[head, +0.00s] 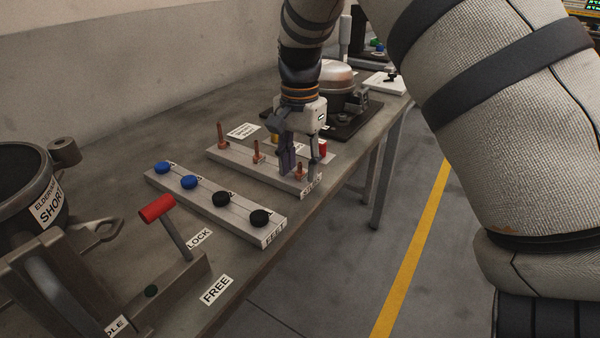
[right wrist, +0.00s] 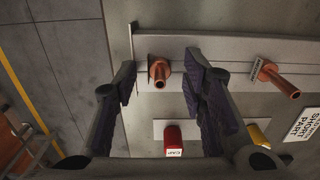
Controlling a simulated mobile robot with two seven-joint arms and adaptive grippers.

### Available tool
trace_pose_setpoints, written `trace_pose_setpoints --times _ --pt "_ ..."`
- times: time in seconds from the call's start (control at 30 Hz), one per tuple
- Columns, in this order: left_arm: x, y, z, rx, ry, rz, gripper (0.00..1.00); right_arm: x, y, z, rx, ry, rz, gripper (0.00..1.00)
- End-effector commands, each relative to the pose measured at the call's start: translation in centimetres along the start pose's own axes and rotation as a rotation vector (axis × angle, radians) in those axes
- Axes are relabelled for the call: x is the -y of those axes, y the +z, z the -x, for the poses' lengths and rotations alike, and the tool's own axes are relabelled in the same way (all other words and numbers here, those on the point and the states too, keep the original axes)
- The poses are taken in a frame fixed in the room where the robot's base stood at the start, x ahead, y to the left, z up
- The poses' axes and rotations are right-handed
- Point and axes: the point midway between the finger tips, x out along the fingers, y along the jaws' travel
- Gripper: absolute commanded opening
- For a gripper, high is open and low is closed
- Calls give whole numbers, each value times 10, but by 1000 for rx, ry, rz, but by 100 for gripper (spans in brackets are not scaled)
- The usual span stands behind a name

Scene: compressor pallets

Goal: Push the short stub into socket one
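A pale rack (head: 228,157) on the bench holds a row of upright copper stubs. The stub at the rack's near right end (head: 299,170) looks shortest; a middle stub (head: 257,151) and a taller far stub (head: 221,136) stand to its left. My right gripper (head: 303,168) points down over the near-end stub, fingers open. In the right wrist view that stub (right wrist: 160,72) shows between the two fingers, with gaps on both sides; another stub (right wrist: 279,80) is to the right. A compressor (head: 338,76) stands behind my gripper; I cannot make out socket one. My left gripper is out of view.
A strip marked FEET (head: 235,216) with blue and black knobs lies nearer. A red-handled lever (head: 156,208) and a dark pot (head: 22,175) are at left. A red cap (right wrist: 173,138) and a yellow one (right wrist: 257,136) stand beside the rack. The bench edge is close on the right.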

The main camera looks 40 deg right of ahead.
Motion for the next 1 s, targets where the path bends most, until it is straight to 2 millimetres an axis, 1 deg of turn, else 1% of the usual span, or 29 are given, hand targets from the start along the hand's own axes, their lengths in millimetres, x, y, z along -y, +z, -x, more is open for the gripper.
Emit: trace_pose_setpoints --times 0.6,0.77,0.8,1.0 --pt "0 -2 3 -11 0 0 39 0 0 0 0 0 0 38" --pt "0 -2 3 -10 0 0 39 0 0 0 0 0 0 2" --pt "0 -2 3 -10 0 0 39 0 0 0 0 0 0 0" --pt "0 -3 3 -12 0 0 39 0 0 1 0 -1 0 0"
